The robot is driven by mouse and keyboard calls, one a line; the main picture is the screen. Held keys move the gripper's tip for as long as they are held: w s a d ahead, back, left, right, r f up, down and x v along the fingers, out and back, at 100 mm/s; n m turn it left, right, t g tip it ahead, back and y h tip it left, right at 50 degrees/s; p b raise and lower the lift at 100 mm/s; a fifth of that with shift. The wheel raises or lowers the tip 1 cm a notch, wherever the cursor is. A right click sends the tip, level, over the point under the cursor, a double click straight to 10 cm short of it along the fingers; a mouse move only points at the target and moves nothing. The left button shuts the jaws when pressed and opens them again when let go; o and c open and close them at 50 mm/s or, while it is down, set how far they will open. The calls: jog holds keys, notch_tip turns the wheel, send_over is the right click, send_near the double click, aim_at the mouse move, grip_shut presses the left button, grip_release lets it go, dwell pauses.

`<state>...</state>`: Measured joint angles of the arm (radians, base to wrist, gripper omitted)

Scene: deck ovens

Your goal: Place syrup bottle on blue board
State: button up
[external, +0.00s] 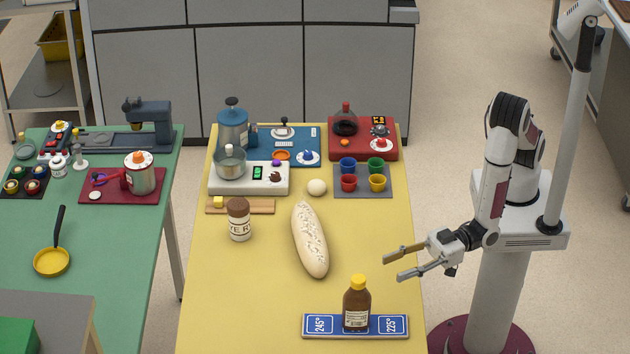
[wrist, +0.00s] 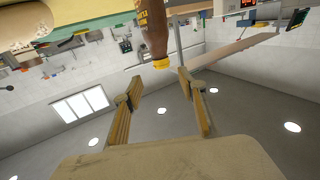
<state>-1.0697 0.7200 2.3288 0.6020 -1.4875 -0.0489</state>
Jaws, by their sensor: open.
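The syrup bottle (external: 356,305) is brown with a yellow cap and a pale label. It stands upright on the blue board (external: 390,325), near the middle, between the white markings 245° and 225°. In the wrist view the bottle (wrist: 152,35) shows upside down at the top, cap toward the space between my fingers and beyond their tips. My gripper (external: 392,264) is open and empty. It is above the right edge of the yellow table, up and to the right of the bottle, apart from it. In the wrist view both fingers of my gripper (wrist: 154,88) are spread.
A long bread loaf (external: 310,240) and a brown-lidded jar (external: 239,219) stand on the yellow table (external: 270,300). Coloured cups on a grey tray (external: 362,193), a white scale (external: 248,178) and a red board (external: 363,152) are farther back. The front left of the table is clear.

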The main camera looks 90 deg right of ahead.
jog(key=w+d+r+m+g+h, duration=0.2)
jog(key=w+d+r+g, duration=0.1)
jog(key=w+d+r, duration=0.4)
jog(key=s+d+r+m+g+h, duration=0.1)
jog(key=s+d+r, duration=0.1)
jog(key=d, duration=0.5)
jog(key=s+d+r+g, duration=0.1)
jog(key=d+r, duration=0.1)
jog(key=d, duration=0.5)
jog(key=s+d+r+m+g+h, duration=0.1)
jog(key=s+d+g+h, duration=0.4)
jog(key=s+d, duration=1.7)
jog(key=shift+s+d+m, duration=0.2)
jog(key=shift+s+m, duration=0.1)
jog(key=shift+m, duration=0.4)
